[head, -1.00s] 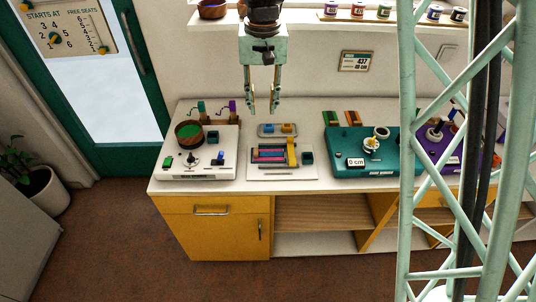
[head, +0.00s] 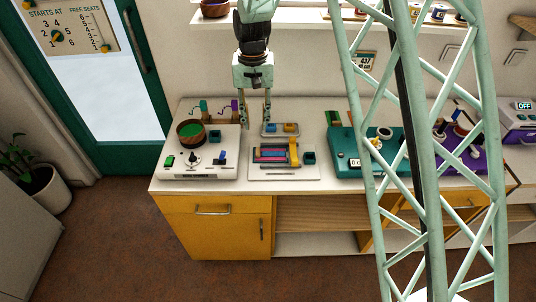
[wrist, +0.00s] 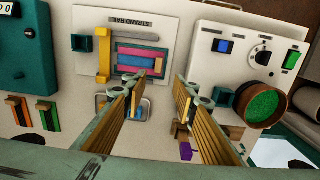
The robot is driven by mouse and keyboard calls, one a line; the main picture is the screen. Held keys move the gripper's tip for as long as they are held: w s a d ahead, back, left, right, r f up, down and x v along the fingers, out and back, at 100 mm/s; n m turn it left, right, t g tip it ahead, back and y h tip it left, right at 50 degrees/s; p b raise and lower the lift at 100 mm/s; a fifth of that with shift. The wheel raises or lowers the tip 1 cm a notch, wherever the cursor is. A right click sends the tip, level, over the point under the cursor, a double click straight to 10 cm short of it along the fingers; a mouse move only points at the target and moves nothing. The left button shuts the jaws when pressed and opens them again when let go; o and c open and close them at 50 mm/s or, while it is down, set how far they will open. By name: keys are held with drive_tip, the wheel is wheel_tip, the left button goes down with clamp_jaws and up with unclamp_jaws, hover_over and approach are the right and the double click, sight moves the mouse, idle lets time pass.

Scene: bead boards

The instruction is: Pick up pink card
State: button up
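Several coloured strips lie side by side on a white board (head: 285,174). A pink strip (head: 270,154), seemingly the pink card, is among them, with purple and blue strips close by. The pink strip also shows in the wrist view (wrist: 137,52). My gripper (head: 255,121) points down above the back of the counter, behind and a little left of the strips. In the wrist view my gripper (wrist: 158,86) is open, with nothing between its fingers. Its fingertips are apart from the strips.
A yellow bar (head: 294,152) stands at the strips' right end, beside a small teal cup (head: 309,158). A metal tray (head: 268,130) with small blocks lies behind. A white device with a green-filled bowl (head: 190,132) stands left, a teal device (head: 345,150) right.

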drive_tip(key=shift+f, duration=0.1)
hover_over(258, 150)
drive_tip(key=shift+a+f+b, duration=0.15)
drive_tip(key=shift+f+b, duration=0.3)
drive_tip(key=shift+f, duration=3.75)
drive_tip(key=shift+f, duration=0.1)
drive_tip(key=shift+f+b, duration=0.45)
drive_tip(key=shift+f, duration=2.05)
drive_tip(key=shift+c, duration=0.6)
drive_tip(key=c, duration=0.7)
